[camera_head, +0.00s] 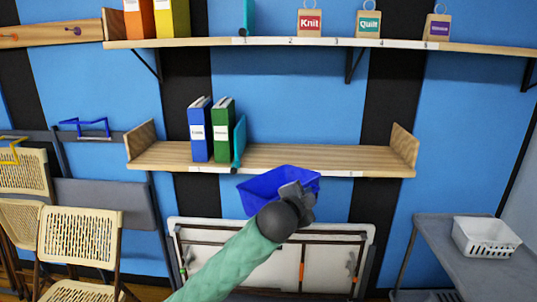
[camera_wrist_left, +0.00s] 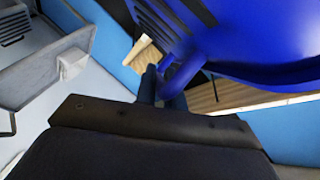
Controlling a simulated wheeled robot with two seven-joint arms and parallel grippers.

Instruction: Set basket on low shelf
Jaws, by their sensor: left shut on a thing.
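A blue basket (camera_head: 262,187) hangs in front of the low shelf's front edge, in the middle of the head view. My left gripper (camera_head: 292,192) is shut on the basket's near right side, partly covering it. In the left wrist view the basket (camera_wrist_left: 240,35) fills the upper right, and the gripper fingers (camera_wrist_left: 165,85) close on its looped handle. The low shelf (camera_head: 330,160) is wooden with raised ends, and its right half is bare. A strip of wood also shows behind the basket in the left wrist view (camera_wrist_left: 222,94). My right gripper is not in view.
A blue binder (camera_head: 200,135), a green binder (camera_head: 223,130) and a teal item (camera_head: 239,140) stand on the low shelf's left part. An upper shelf (camera_head: 290,42) holds bags. A white basket (camera_head: 486,238) sits on a grey table (camera_head: 450,240) at right. Folding chairs (camera_head: 75,240) stand left.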

